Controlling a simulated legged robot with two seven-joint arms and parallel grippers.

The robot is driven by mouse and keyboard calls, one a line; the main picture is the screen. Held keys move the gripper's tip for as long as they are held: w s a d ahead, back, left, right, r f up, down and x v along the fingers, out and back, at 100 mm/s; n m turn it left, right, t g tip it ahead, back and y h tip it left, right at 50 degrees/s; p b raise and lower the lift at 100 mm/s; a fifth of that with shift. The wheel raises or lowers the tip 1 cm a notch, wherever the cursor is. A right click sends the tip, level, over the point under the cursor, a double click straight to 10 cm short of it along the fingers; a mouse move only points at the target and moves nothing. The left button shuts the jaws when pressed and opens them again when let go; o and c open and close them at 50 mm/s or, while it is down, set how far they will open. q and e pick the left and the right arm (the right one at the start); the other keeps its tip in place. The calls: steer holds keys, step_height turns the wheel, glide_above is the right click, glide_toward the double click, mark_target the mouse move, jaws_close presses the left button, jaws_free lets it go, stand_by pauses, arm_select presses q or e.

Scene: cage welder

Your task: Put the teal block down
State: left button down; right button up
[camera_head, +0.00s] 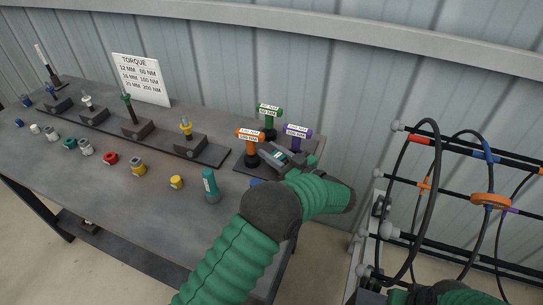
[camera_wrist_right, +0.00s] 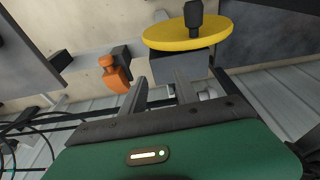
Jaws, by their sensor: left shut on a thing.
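A teal block (camera_head: 210,186), upright with a grey lower end, stands near the table's front edge, left of my left arm. My left gripper (camera_head: 270,152) is over the right end of the table, beside an orange-topped torque tool (camera_head: 250,135). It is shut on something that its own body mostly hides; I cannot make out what. The teal block is apart from it. My right gripper (camera_wrist_right: 160,92) shows in the right wrist view with its fingers apart and nothing clearly between them.
Green (camera_head: 268,110) and purple (camera_head: 297,132) torque tools stand close behind the left gripper. A blue piece (camera_head: 257,182) sits below it. Several sockets line the table (camera_head: 75,178). A tube frame with cables (camera_head: 430,190) stands right. A yellow disc (camera_wrist_right: 188,33) is near the right fingers.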

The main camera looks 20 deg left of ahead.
arm_select(q)
steer(key=shift+d+f, duration=0.25)
steer(key=shift+d, duration=0.35)
steer(key=c, duration=1.4)
jaws_free()
steer(key=shift+o, duration=1.3)
steer(key=shift+a+f, duration=0.1)
steer(key=shift+a, duration=0.05)
steer(key=shift+o, duration=0.2)
steer(key=shift+a, duration=0.2)
